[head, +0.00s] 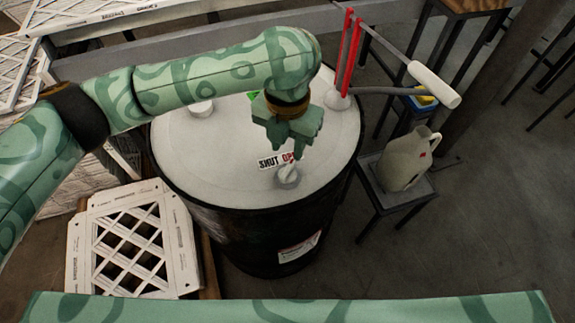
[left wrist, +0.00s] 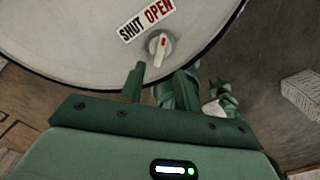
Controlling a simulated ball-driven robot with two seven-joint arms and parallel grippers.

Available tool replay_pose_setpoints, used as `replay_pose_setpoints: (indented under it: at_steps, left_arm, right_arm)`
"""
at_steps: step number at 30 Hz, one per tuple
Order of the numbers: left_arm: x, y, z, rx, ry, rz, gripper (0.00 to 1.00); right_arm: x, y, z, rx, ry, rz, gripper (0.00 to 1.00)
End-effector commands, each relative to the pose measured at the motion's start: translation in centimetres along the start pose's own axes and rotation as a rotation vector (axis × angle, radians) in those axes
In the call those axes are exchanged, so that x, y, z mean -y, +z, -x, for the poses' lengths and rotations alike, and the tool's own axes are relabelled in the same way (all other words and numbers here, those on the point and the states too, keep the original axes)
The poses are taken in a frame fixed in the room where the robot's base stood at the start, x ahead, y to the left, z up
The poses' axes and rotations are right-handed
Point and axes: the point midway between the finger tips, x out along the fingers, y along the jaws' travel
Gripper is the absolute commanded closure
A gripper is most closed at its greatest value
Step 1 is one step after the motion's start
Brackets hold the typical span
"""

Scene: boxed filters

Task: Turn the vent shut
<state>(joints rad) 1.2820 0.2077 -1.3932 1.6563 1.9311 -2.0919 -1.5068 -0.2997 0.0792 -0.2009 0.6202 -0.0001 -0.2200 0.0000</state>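The vent is a small white knob (head: 288,174) on the pale lid of a black drum (head: 255,235). It also shows in the left wrist view (left wrist: 159,48). Its red mark points toward OPEN on the SHUT/OPEN label (head: 269,163), which the left wrist view shows clearly (left wrist: 132,29). My left gripper (head: 294,147) hangs over the lid just above the knob and partly covers the label. In the left wrist view its fingers (left wrist: 157,86) are apart with nothing between them, and the knob lies just beyond the tips.
A red pump with a white handle (head: 434,84) rises from the lid's far right. A beige jug (head: 406,160) stands on a small stand right of the drum. White filter frames (head: 90,241) lie to the left. A white cap (head: 200,108) sits on the lid.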

Motion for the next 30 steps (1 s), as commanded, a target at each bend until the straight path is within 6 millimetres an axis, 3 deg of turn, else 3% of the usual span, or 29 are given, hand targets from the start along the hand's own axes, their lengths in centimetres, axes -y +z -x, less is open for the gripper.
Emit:
replay_pose_setpoints:
  at_steps: [1,3,9,22,26,30]
  left_arm:
    - [0.1,0.0,-1.9,-0.005,-0.004,0.0,0.67]
    - [0.0,0.0,-3.5,-0.004,-0.004,0.001,0.67]
    - [0.0,0.0,-6.7,-0.002,-0.003,0.001,0.67]
    - [0.0,0.1,-7.5,0.003,-0.001,0.001,0.67]
    - [0.0,0.1,-7.5,0.003,-0.001,0.001,1.0]
    - [0.0,0.1,-7.5,0.003,0.0,0.001,1.0]
  right_arm:
    - [0.1,0.3,-1.0,0.006,-0.002,0.0,0.64]
    - [0.2,0.5,-1.6,0.01,-0.003,0.0,0.64]
    - [0.3,0.9,-2.8,0.019,-0.006,-0.001,0.64]
    - [0.3,1.0,-3.1,0.021,-0.006,-0.001,0.64]
    - [0.3,1.0,-3.1,0.021,-0.006,-0.001,0.64]
    - [0.3,1.0,-3.1,0.021,-0.006,-0.001,0.64]
